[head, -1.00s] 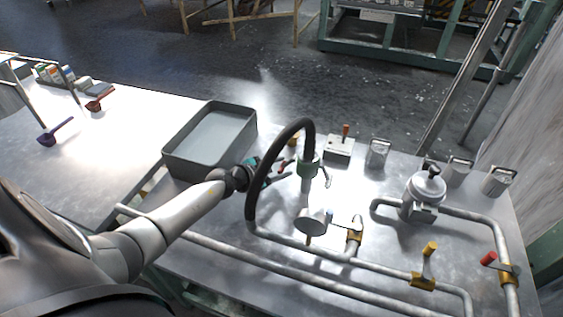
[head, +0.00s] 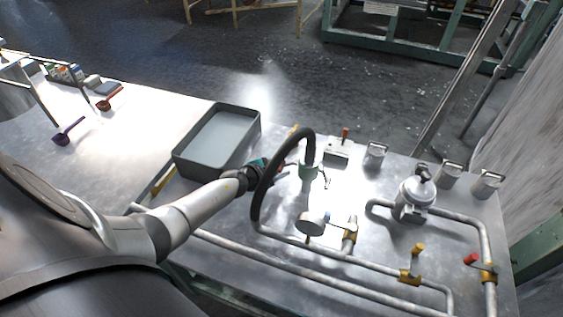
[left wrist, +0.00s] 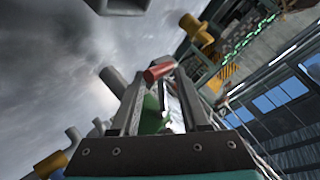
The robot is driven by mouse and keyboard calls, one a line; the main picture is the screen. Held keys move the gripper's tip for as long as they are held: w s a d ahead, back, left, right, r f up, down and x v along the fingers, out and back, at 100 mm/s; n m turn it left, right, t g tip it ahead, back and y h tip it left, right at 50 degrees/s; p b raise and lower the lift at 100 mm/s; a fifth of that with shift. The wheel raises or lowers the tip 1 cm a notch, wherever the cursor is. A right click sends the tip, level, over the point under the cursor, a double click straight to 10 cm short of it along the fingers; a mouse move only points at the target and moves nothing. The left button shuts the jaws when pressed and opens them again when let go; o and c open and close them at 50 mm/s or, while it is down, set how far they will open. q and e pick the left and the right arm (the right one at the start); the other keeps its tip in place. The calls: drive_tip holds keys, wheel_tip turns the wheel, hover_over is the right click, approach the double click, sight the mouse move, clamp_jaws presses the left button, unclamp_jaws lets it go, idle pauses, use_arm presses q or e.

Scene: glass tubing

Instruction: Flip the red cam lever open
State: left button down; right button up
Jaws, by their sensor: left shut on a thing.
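The red cam lever (left wrist: 158,71) shows in the left wrist view as a short red cylinder at the fingertips. My left gripper (left wrist: 160,88) is shut on it, one finger on each side. The green coupling (left wrist: 150,116) shows behind, between the fingers. My right gripper is not in view.
A grey tray (head: 180,160) stands left of the hose, close to my left arm. Pipes (head: 300,268) with yellow (head: 418,249) and red (head: 471,258) valve handles run along the front and right. A round gauge (head: 311,223) stands before the coupling; a silver regulator (head: 414,190) is further right.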

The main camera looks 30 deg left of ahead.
sight(279, 168)
use_arm(q)
drive_tip(key=r+m+y+p, duration=0.1)
drive_tip(key=p, duration=0.2)
drive_tip(key=r+m+g+y+p, duration=0.1)
drive_tip(key=p, duration=0.3)
drive_tip(key=shift+a+r+y, duration=0.15)
drive_tip(key=shift+a+y, duration=0.1)
drive_tip(key=shift+y, duration=0.05)
drive_tip(key=shift+r+m+y+p, duration=0.3)
drive_tip(key=shift+m+y+p, duration=0.25)
drive_tip(key=shift+p, duration=0.2)
drive_tip(key=shift+r+m+y, duration=0.15)
drive_tip(key=shift+m+y, duration=0.1)
drive_tip(key=shift+m, duration=0.1)
drive_tip(key=shift+g+p, duration=0.3)
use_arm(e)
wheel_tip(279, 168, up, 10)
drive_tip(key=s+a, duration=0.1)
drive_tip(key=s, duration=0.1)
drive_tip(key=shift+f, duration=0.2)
use_arm(q)
drive_tip(key=shift+a+r+y, duration=0.1)
drive_tip(key=shift+y, duration=0.2)
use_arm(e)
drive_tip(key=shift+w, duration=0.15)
use_arm(q)
drive_tip(key=shift+c, duration=2.1)
unclamp_jaws()
